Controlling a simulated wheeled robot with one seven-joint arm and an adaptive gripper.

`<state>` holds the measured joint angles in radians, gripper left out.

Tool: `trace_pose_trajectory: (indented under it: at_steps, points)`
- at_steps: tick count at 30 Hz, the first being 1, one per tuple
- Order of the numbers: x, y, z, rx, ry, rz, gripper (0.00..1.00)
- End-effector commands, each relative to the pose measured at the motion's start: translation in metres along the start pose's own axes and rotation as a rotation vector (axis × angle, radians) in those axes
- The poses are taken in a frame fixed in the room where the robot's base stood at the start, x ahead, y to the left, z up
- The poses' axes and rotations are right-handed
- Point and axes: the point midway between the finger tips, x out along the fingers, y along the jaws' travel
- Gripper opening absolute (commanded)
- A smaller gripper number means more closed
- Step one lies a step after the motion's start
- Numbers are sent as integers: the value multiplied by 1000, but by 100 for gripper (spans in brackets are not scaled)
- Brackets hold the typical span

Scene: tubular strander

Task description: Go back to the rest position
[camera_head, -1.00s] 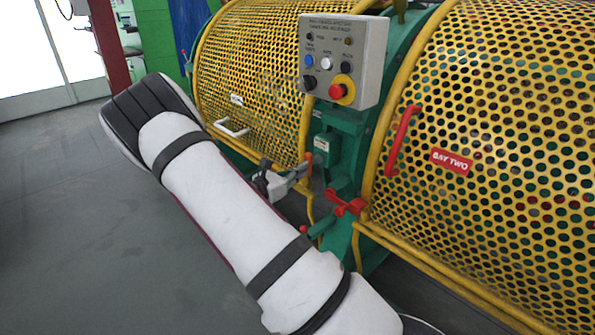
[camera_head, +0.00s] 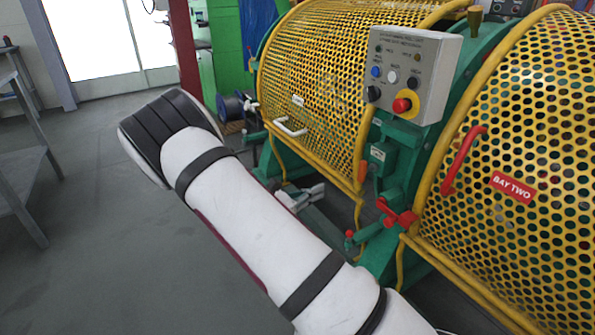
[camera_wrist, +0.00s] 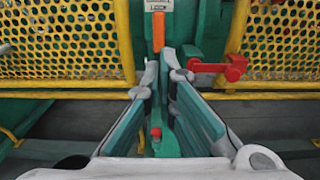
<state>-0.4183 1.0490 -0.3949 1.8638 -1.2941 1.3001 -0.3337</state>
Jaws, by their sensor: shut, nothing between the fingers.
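My gripper (camera_wrist: 166,68) is shut and empty in the wrist view, its two fingers meeting at the tips. In the head view it shows partly (camera_head: 300,198), beyond my white arm and in front of the strander's lower frame. Ahead of it in the wrist view are an orange handle (camera_wrist: 158,32) and, to the right, a red lever (camera_wrist: 225,68). A red knob (camera_wrist: 155,132) shows between the fingers. The red lever (camera_head: 397,215) and the orange handle (camera_head: 363,172) also show in the head view, right of the gripper and apart from it there.
Yellow perforated guards (camera_head: 330,75) line the strander, with a red handle (camera_head: 463,160) on the right one. A control box (camera_head: 413,72) with a red stop button stands between them. A grey metal rack (camera_head: 22,150) stands at far left. The floor (camera_head: 90,260) left of my arm is clear.

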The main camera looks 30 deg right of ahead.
Motion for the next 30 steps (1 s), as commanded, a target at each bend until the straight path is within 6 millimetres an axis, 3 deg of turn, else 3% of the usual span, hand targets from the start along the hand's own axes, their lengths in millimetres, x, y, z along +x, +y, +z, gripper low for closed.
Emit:
trace_pose_trajectory:
  at_steps: [7,11,20,30]
  points:
    - [-1,-3,4,13,11,-13,0]
    - [1,-19,22,83,66,-83,0]
    - [-8,-94,84,365,302,-364,0]
    - [-43,-184,136,663,570,-659,0]
